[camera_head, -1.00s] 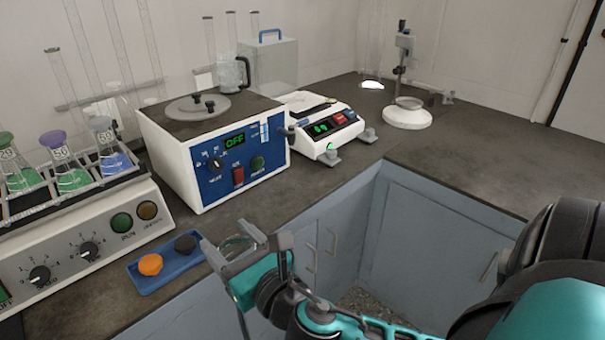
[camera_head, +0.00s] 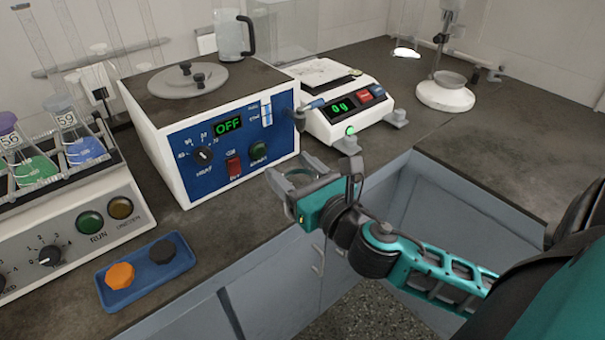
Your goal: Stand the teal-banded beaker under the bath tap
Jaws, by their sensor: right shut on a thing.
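The water bath (camera_head: 215,130) is a white box with a blue front panel and a display reading OFF. Its small tap (camera_head: 304,114) sticks out at the right edge of the front. My right gripper (camera_head: 300,190) is shut on a clear glass beaker (camera_head: 284,181), held near the counter edge, below and slightly left of the tap in the picture. The gripper hides most of the beaker, so I cannot make out its band or whether its base touches the counter. My left gripper is not in view.
A balance (camera_head: 345,108) reading 0 g stands right of the bath. A blue tray (camera_head: 149,269) with an orange and a dark knob lies in front. A shaker (camera_head: 75,225) with flasks stands left. A glass jug (camera_head: 232,35) stands behind the bath lid.

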